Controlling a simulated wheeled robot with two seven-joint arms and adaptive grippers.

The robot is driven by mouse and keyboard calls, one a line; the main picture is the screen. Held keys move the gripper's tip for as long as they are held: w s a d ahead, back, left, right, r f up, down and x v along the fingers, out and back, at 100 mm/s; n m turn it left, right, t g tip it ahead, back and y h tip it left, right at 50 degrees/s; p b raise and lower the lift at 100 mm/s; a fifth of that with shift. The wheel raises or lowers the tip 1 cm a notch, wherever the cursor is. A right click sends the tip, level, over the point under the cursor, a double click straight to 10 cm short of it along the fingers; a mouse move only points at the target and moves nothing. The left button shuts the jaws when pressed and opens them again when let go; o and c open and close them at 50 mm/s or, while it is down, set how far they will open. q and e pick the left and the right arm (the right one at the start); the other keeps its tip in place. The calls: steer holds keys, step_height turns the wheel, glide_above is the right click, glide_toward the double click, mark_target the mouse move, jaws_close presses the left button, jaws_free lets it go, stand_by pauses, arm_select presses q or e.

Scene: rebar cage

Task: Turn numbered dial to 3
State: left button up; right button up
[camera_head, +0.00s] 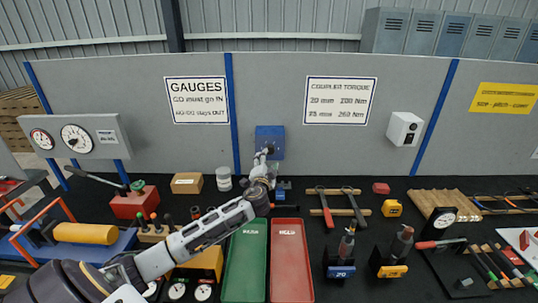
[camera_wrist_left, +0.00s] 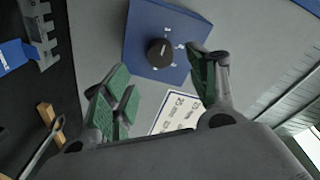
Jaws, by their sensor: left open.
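The numbered dial is a black round knob (camera_wrist_left: 160,52) on a blue box (camera_wrist_left: 138,22) fixed to the grey panel. Small white marks surround the knob, too small to read surely. In the head view the blue box (camera_head: 270,134) is at the centre of the panel, and my gripper hides part of its lower front. My left gripper (camera_head: 266,158) is just in front of the box. In the left wrist view its green-padded fingers (camera_wrist_left: 162,82) are spread wide and empty, with the knob beyond and between them, apart from both. My right gripper is not in view.
Below the gripper are a green tray (camera_head: 246,270) and a red tray (camera_head: 290,262) on the black bench. A cardboard box (camera_head: 186,183) and a white jar (camera_head: 223,178) stand to the left. The panel bounds the bench behind.

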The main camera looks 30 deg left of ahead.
mark_target(269, 151)
arm_select(q)
steer(key=shift+b+x, duration=0.5)
steer(key=shift+x, duration=2.9)
steer(key=c, duration=1)
